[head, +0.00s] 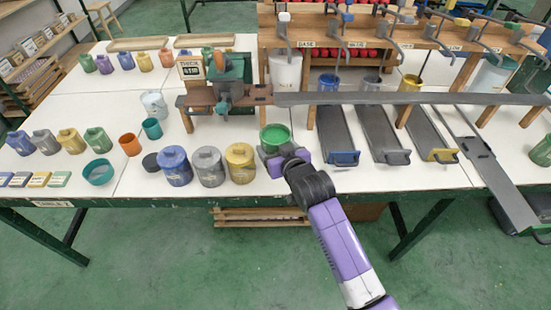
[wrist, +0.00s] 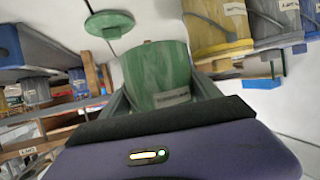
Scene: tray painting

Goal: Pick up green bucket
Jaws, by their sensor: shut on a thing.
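The green bucket (head: 275,138) stands upright at the right end of the row of buckets near the table's front edge, its round green top showing in the head view. In the wrist view its labelled green side (wrist: 162,72) is between my fingers. My gripper (head: 282,152) reaches in from the front and is shut on the bucket. The head view does not show clearly whether the bucket's base touches the table, and my gripper hides its lower front.
A yellow bucket (head: 240,164), a grey one (head: 208,167) and a blue one (head: 174,167) stand close on the left. Behind is a wooden stand with a green machine (head: 230,78). A long grey rail (head: 400,98) crosses behind, with sloping trays (head: 335,135) on the right.

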